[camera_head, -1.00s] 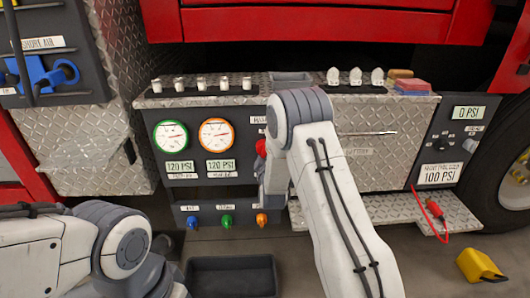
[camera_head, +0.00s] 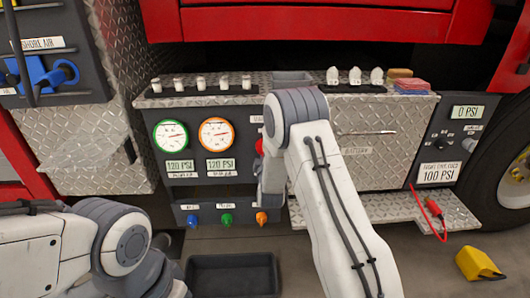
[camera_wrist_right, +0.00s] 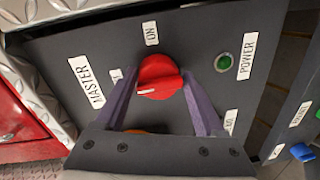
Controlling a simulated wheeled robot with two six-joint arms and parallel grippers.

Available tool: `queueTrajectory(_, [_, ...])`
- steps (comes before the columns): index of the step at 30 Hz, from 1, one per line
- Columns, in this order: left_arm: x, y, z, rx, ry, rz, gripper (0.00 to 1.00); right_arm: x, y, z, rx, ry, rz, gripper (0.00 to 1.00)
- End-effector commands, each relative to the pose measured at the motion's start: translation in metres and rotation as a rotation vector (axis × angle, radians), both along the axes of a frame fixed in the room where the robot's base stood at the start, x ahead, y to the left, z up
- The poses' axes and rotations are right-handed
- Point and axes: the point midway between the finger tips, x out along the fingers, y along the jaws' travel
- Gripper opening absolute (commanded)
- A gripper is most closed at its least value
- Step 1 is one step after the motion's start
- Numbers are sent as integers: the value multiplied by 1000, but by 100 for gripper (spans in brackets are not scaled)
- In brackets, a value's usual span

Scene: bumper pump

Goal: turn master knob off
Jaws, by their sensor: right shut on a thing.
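The red master knob (camera_wrist_right: 160,77) sits on a dark panel in the right wrist view, between a MASTER label (camera_wrist_right: 84,85) and a green POWER light (camera_wrist_right: 223,63). An ON label (camera_wrist_right: 151,33) is above it. A white mark on the knob faces the lower left of that view. My right gripper (camera_wrist_right: 159,80) is shut on the knob, one purple finger on each side. In the head view only a red edge of the knob (camera_head: 260,146) shows beside my right arm. My left arm enters at lower left; its gripper is out of frame.
Two gauges (camera_head: 171,135) (camera_head: 216,133) reading 120 PSI are left of the knob. Small blue, green and orange knobs (camera_head: 227,219) line the lower panel. A black bin (camera_head: 232,272) is on the floor. A yellow object (camera_head: 479,265) lies at right.

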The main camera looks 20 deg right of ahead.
Motion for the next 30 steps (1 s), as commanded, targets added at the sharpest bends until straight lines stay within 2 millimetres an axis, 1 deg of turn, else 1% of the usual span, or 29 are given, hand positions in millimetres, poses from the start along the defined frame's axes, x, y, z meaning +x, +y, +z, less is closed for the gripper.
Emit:
queueTrajectory(1, [0,0,0,0,0,0,50,1,-3,5,-3,-13,-8,75])
queueTrajectory(2, [0,0,0,0,0,0,50,1,-3,5,-3,-13,-8,87])
queueTrajectory(3, [0,0,0,0,0,0,50,1,-3,5,-3,-12,-6,96])
queueTrajectory(11, [0,0,0,0,0,0,50,1,0,3,-1,-6,-1,96])
queueTrajectory(14, [0,0,1,0,0,0,50,-3,1,3,-1,-4,0,96])
queueTrajectory(17, [0,0,3,0,0,0,50,-14,5,4,-1,-2,1,96])
queueTrajectory(24, [0,0,9,0,0,0,50,-60,18,8,-1,-3,0,96])
queueTrajectory(27, [0,0,10,0,0,0,50,-77,22,9,-2,-3,-1,96])
queueTrajectory(30, [0,0,11,0,0,0,50,-89,25,10,-2,-6,-1,96])
